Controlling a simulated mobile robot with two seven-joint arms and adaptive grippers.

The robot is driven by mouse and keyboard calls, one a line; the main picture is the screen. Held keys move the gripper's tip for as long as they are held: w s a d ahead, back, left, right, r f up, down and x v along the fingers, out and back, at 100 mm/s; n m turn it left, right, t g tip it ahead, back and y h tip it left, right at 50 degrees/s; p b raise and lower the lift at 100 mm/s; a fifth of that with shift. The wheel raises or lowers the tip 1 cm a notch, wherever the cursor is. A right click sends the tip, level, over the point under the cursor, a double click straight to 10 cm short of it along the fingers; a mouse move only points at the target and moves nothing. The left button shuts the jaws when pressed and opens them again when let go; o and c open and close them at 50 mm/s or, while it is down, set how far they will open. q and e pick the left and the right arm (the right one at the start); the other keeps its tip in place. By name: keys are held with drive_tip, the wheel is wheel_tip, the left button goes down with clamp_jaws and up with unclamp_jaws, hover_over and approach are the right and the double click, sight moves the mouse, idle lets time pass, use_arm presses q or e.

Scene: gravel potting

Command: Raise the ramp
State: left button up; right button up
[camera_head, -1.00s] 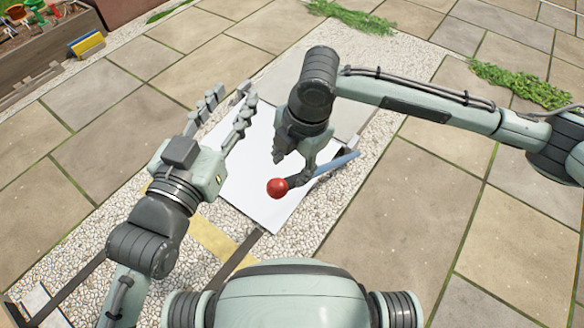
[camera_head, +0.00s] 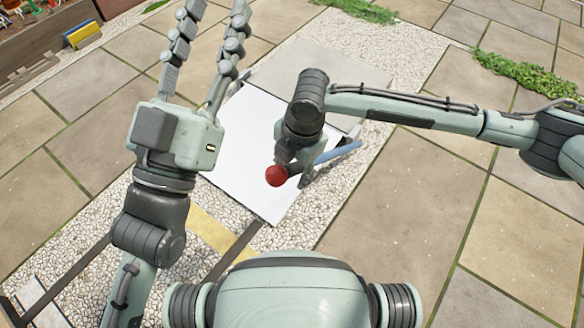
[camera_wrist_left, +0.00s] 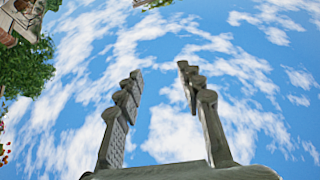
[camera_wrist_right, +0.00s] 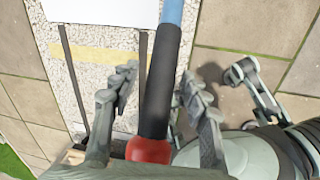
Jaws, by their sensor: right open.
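A white ramp panel (camera_head: 255,135) lies over the gravel strip in the head view, partly hidden by my arms. A lever beside it has a blue shaft (camera_head: 340,151), a black grip and a red knob (camera_head: 276,176). In the right wrist view the black grip (camera_wrist_right: 160,85) runs between the two fingers of my right gripper (camera_wrist_right: 158,88), which is open around it, with the red knob (camera_wrist_right: 149,150) near the palm. My left gripper (camera_head: 216,12) is open and empty, fingers raised; its fingers also show against the sky in the left wrist view (camera_wrist_left: 160,70).
A grey slab (camera_head: 305,75) adjoins the far end of the panel. A yellow stripe (camera_head: 215,232) and dark rails (camera_head: 235,252) cross the gravel near my body. A planter box (camera_head: 40,45) and a yellow-blue block (camera_head: 82,34) are at far left. Paving lies open on both sides.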

clamp_jaws()
idle(0.4)
